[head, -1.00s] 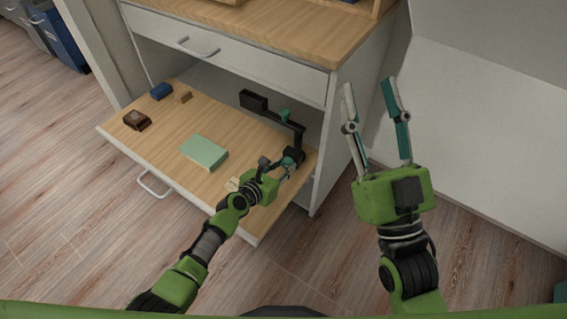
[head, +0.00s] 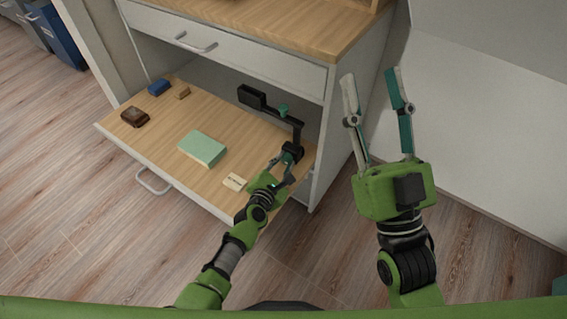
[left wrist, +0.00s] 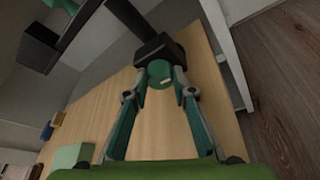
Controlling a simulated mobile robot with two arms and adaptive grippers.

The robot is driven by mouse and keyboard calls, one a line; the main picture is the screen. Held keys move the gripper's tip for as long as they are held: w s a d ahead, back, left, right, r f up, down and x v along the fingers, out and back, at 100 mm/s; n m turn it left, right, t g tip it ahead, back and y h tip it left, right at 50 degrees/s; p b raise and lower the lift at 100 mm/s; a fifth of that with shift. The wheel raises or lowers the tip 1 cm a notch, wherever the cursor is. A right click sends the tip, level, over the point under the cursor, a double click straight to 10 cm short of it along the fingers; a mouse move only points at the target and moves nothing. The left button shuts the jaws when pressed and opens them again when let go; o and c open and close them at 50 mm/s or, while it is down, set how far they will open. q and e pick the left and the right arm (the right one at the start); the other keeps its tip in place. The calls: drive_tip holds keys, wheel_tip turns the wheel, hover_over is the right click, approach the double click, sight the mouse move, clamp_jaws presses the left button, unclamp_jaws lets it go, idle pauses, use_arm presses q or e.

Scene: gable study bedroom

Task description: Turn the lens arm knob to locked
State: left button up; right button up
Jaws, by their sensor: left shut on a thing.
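The lens arm is a black jointed stand (head: 298,128) at the right end of the pulled-out wooden board, with a dark box-shaped head at its upper left. A teal knob (head: 283,111) sits on its upper bar. In the left wrist view, a round teal knob (left wrist: 160,73) with a pale mark sits on the front of the black base block (left wrist: 158,48). My left gripper (head: 284,161) is shut on this lower knob, one finger on each side. It also shows in the left wrist view (left wrist: 161,80). My right gripper (head: 370,82) is open and empty, right of the cabinet.
A green box (head: 203,148) and a small cream label card (head: 235,182) lie on the board (head: 165,150). A brown block (head: 135,117), a blue block (head: 159,87) and a small wooden block (head: 183,92) lie further left. The cabinet side (head: 335,130) stands close to the right.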

idle(0.4)
use_arm(q)
drive_tip(key=o, duration=1.1)
